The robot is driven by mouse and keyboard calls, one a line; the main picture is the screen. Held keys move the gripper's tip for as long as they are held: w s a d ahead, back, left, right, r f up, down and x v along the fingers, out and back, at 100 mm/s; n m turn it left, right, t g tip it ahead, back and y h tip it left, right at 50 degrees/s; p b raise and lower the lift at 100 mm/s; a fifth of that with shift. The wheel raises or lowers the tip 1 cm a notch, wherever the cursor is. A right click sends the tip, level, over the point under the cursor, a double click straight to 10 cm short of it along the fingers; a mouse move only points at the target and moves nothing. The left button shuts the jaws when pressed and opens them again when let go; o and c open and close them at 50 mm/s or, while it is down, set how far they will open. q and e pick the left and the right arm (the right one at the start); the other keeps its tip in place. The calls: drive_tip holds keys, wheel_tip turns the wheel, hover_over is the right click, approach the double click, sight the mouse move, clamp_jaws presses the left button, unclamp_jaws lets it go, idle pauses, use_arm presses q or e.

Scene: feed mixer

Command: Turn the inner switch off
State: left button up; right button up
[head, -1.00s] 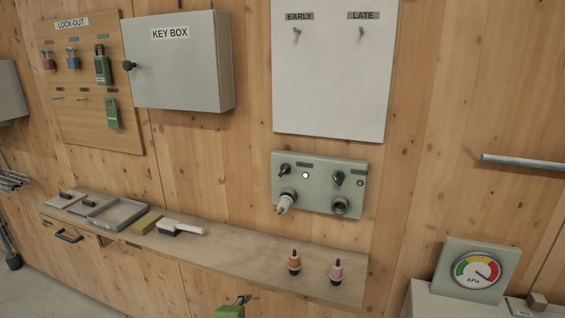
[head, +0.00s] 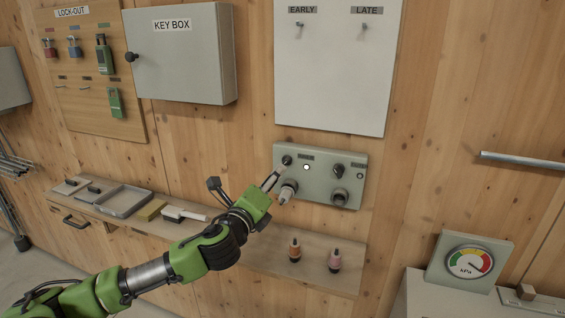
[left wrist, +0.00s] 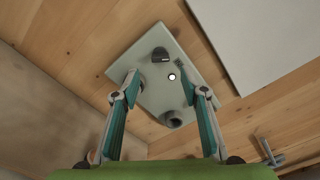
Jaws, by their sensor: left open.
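The grey switch panel (head: 318,190) is on the wooden wall. It has a left knob (head: 287,160), a right knob (head: 338,170) and a small white lamp (head: 306,167) between them. A plug (head: 288,190) sits at its lower left, and an empty-looking round socket (head: 339,196) at its lower right. The labels are too small to read. My left gripper (head: 277,186) is open at the panel's left side, near the left knob and plug. In the left wrist view its fingers (left wrist: 158,75) spread before the panel; a dark knob (left wrist: 160,55) shows between and beyond them. Contact is unclear.
A pressure gauge (head: 470,262) stands at lower right.

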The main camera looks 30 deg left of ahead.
sight(284, 164)
use_arm(q)
drive_tip(key=p+x, duration=0.2)
drive_tip(key=x, duration=0.5)
drive_tip(key=shift+w+a, duration=0.1)
drive_tip(key=shift+w, duration=0.5)
drive_tip(key=shift+c, duration=0.3)
drive_tip(key=c, duration=1)
